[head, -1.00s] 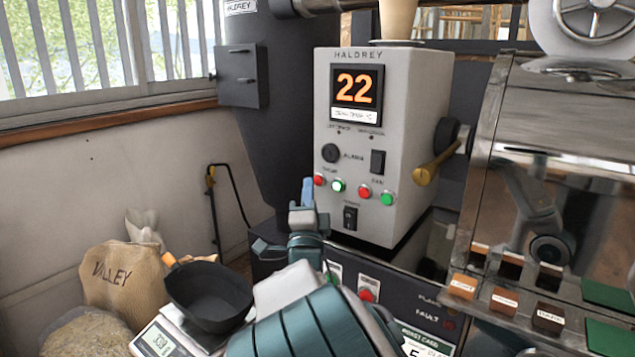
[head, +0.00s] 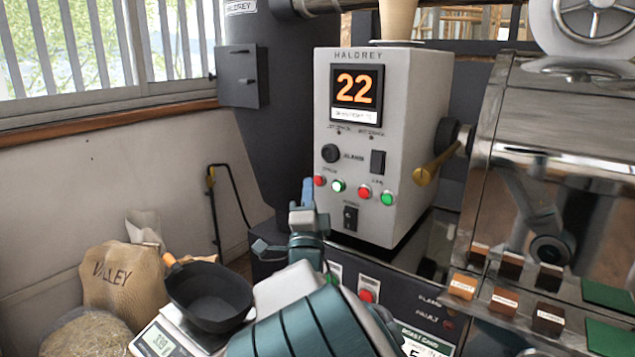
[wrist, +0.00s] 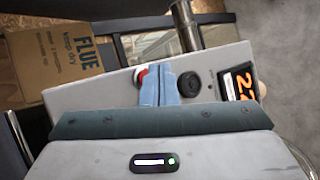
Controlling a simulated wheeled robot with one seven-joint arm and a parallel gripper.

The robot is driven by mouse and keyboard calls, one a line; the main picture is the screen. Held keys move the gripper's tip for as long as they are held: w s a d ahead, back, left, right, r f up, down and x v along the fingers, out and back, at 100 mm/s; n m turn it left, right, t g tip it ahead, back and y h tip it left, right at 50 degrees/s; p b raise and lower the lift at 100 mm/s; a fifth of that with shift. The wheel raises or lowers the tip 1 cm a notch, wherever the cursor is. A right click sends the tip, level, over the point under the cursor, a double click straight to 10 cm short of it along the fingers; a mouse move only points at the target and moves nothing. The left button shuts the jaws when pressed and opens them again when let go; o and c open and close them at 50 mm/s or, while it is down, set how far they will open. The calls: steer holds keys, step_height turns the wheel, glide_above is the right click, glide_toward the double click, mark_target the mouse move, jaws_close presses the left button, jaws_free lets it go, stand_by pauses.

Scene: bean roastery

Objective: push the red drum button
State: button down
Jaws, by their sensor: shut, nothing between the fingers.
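The red drum button (head: 320,181) is the leftmost button on the front of the grey control box (head: 405,140). A lit green button (head: 338,186) sits just right of it. The small label above this pair is blurred. My gripper (head: 307,188) is shut and empty, with its blue fingertips beside the red button's left edge in the head view. In the wrist view, my fingertips (wrist: 160,75) point at the panel and partly cover a red button (wrist: 141,73). I cannot tell whether they touch it.
A second red button (head: 364,191) and a green one (head: 387,199) sit to the right. A black knob (head: 331,153) is above and a black switch (head: 350,217) below. A brass-coloured handle (head: 428,174) sticks out at the box's right. A dark pan (head: 208,297) is lower left.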

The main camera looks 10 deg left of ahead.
steer(key=shift+w+f+b, duration=0.1)
steer(key=shift+w+b, duration=0.1)
steer(key=shift+b, duration=0.2)
steer(key=shift+w+d+b, duration=0.15)
steer(key=shift+w+b, duration=0.05)
steer(key=shift+b, duration=0.15)
stand_by(0.3)
steer(key=shift+w+d+b, duration=0.2)
steer(key=shift+w+b, duration=0.2)
steer(key=shift+b, duration=0.05)
stand_by(0.7)
steer(key=shift+s, duration=0.1)
steer(key=shift+s+a+b, duration=0.3)
steer(key=shift+s+b, duration=0.25)
steer(key=shift+s, duration=0.1)
steer(key=shift+s+a, duration=0.1)
steer(key=shift+s, duration=0.05)
